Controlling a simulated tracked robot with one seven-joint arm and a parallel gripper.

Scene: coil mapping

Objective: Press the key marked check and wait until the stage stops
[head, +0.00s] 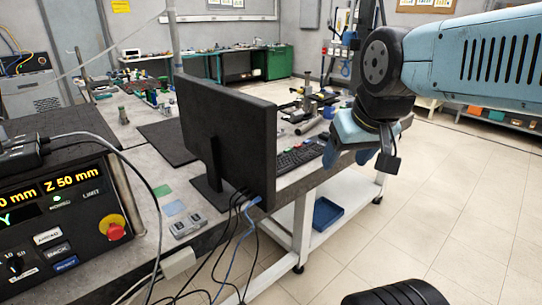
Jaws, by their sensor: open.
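A black control box (70,215) stands at the left with a yellow readout ending in "Z 50 mm", a small green lamp and a red stop button. A black keyboard (300,157) with some coloured keys lies on the bench, partly hidden by the monitor. My gripper (360,157) is open and empty at the right. It hangs in front of the bench's right end, apart from the control box. I cannot make out the stage for certain.
A black monitor (235,135), seen from behind, stands mid-bench with cables hanging over the front edge. A grey metal block (186,224) lies near that edge. A blue tray (326,214) is on the lower shelf.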

